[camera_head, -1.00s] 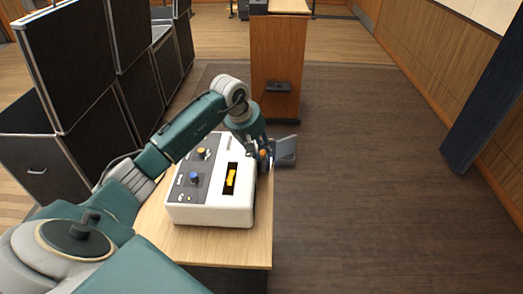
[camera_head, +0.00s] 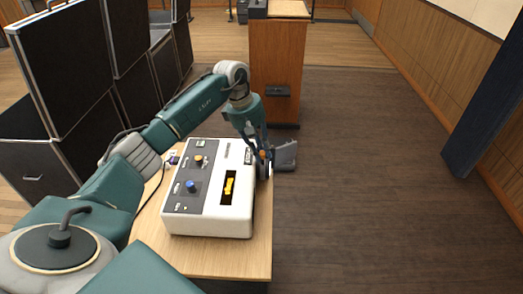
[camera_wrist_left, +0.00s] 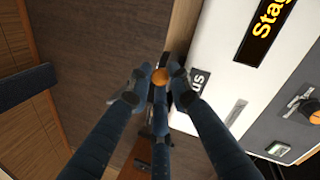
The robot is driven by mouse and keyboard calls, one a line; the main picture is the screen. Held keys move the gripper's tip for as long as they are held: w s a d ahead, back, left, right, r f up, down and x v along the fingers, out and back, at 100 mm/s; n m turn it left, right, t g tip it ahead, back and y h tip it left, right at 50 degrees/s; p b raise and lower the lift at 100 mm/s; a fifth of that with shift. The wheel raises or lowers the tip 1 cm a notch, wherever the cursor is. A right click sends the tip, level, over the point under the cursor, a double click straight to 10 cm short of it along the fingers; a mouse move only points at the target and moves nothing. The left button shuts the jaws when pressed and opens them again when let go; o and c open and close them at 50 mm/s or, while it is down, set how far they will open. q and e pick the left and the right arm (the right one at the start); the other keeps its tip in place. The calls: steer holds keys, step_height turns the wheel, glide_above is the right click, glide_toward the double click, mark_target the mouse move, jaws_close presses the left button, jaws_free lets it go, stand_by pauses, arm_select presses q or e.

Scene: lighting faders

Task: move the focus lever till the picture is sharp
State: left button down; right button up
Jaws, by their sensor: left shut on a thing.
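The white projector box (camera_head: 210,222) stands on the table, with a dark window showing yellow lettering (camera_head: 229,187). In the left wrist view the lettering (camera_wrist_left: 265,25) reads "Stag" with crisp edges; the rest is cut off. The focus lever has an orange knob (camera_wrist_left: 160,76) beside the box's side edge, next to a label ending in "us". My left gripper (camera_wrist_left: 158,84) is shut around this knob. In the head view the gripper (camera_head: 262,160) is at the box's right side, partly hiding the lever. My right gripper is out of view.
An orange knob (camera_head: 198,160) and a blue knob (camera_head: 191,187) are on the box's grey panel. The wooden table (camera_head: 225,262) ends just right of the box. A wooden lectern (camera_head: 277,70) stands behind. Black cases (camera_head: 70,75) are at left; floor at right is clear.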

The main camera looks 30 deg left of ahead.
arm_select(q)
steer(key=shift+s+f, duration=0.1)
steer(key=shift+s, duration=0.05)
steer(key=c, duration=1.9)
jaws_free()
steer(key=shift+o, duration=1.2)
steer(key=shift+a, duration=0.15)
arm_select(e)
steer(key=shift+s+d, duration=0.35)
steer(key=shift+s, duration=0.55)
arm_select(q)
steer(key=shift+r, duration=0.35)
steer(key=v, duration=1.1)
steer(key=shift+a+r, duration=0.15)
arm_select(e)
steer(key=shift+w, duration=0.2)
arm_select(q)
steer(key=shift+s, duration=0.1)
